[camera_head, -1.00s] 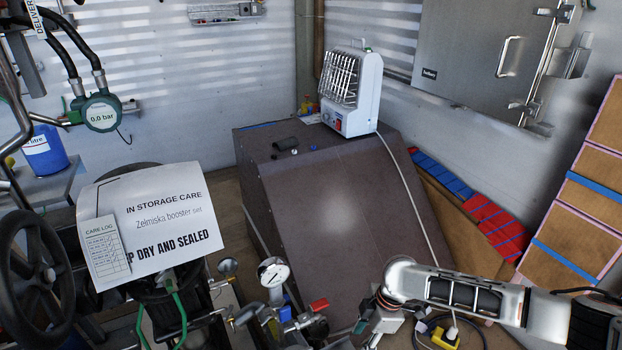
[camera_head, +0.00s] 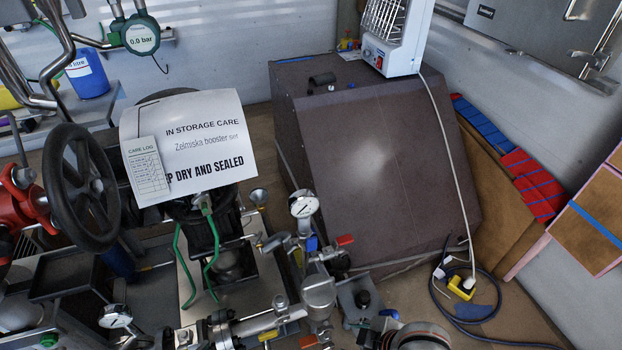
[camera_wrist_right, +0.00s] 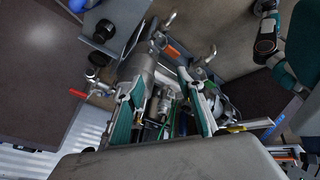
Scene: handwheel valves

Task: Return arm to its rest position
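My right gripper (camera_wrist_right: 163,105) shows in the right wrist view with its two teal-padded fingers spread apart and nothing between the tips. I cannot make out the right gripper in the head view. A round grey part at the bottom edge there may belong to my arm. My left gripper is in neither current view. A black handwheel (camera_head: 60,200) stands upright at the left in the head view, apart from any gripper I can see.
Pipework with a dial gauge (camera_head: 304,204) and a red lever (camera_head: 345,240) fills the lower middle. A paper sign (camera_head: 205,140) covers the pump behind it. A brown sloped cabinet (camera_head: 375,165) carries a white heater (camera_head: 393,35). A cable (camera_head: 475,315) lies on the floor at right.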

